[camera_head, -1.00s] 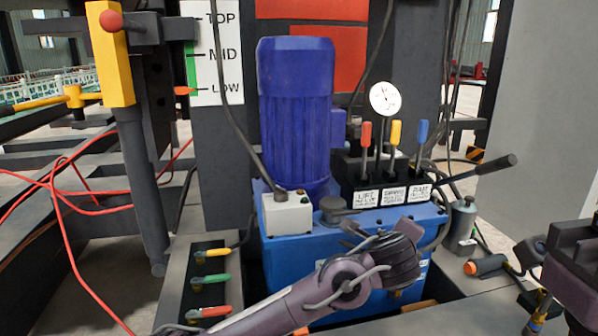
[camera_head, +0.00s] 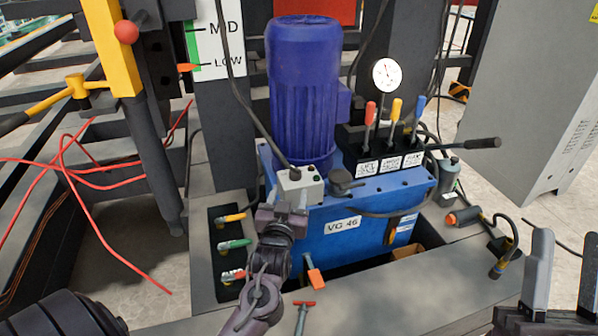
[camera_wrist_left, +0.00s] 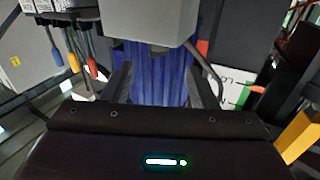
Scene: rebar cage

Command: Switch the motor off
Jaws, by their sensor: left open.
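The blue motor (camera_head: 302,95) stands upright on the blue power unit tank (camera_head: 385,200). A small light-grey switch box (camera_head: 300,190) with small buttons on top, one green, sits at the tank's near left corner. My left gripper (camera_head: 281,208) is open, just in front of and below the box, with nothing between its fingers. In the left wrist view the box (camera_wrist_left: 150,18) looms close past the open fingers (camera_wrist_left: 160,82), with the motor (camera_wrist_left: 155,72) behind it. Contact with the box cannot be told. My right gripper (camera_head: 563,275) is open and empty at the lower right.
Red, yellow and blue levers (camera_head: 394,118) and a gauge (camera_head: 387,74) stand right of the motor. A black cable (camera_head: 240,100) runs down to the box. Coloured valve handles (camera_head: 233,244) lie left of my gripper. An orange-handled tool (camera_head: 303,312) lies in front.

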